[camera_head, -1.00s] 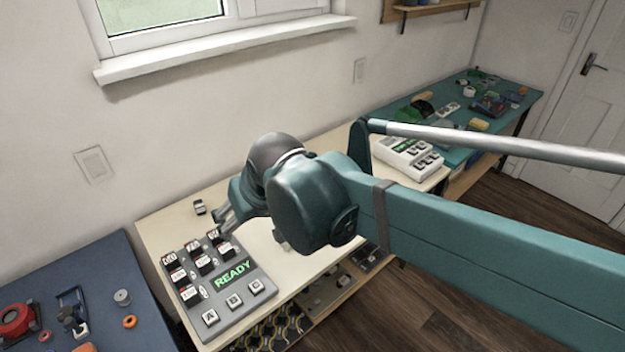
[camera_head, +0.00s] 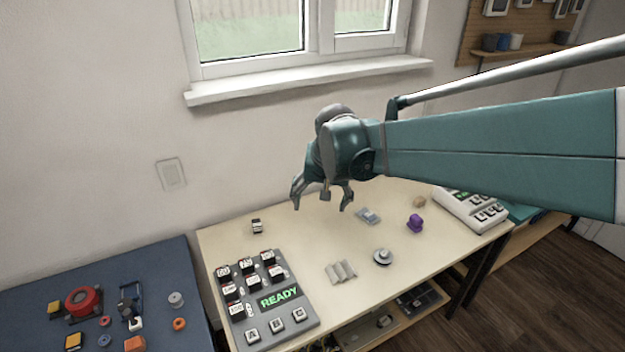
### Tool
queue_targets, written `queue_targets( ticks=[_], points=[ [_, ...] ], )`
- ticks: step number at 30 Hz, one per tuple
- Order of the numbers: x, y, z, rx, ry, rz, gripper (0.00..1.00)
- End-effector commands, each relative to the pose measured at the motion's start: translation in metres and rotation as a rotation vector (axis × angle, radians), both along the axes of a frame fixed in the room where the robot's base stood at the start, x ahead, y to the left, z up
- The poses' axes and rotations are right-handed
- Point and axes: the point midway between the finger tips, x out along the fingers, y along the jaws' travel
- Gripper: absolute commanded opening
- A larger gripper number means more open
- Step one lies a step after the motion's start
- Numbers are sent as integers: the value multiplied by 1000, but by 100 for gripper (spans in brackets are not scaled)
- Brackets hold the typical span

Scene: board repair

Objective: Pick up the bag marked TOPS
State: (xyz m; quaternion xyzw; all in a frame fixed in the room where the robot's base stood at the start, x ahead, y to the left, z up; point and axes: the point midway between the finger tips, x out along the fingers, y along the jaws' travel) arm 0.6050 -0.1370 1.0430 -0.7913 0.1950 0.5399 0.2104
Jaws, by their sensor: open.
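My gripper (camera_head: 321,205) is open and empty. It hangs above the back middle of the cream table (camera_head: 225,240), its fingers apart and pointing down. A small clear-looking bag (camera_head: 368,215) with bluish contents lies flat on the table, right of my gripper. No lettering is legible on either, so I cannot tell which is marked TOPS.
A grey button board (camera_head: 262,300) reading READY stands at the table's left. A small black-and-white block (camera_head: 257,226), a round metal part (camera_head: 382,257), a purple object (camera_head: 415,223) and a white keypad device (camera_head: 470,207) also stand there. A blue bench (camera_head: 160,262) is at left.

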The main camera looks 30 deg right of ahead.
Motion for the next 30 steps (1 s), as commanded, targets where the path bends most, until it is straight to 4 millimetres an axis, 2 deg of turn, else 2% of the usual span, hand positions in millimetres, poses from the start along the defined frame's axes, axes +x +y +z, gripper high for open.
queue_targets(
  ticks=[3, 14, 30],
  points=[
    [16, -18, -1, 15, 19, -50, 69],
    [54, -69, -18, 62, 77, -200, 69],
    [98, -154, -63, 125, 162, -426, 69]
  ],
)
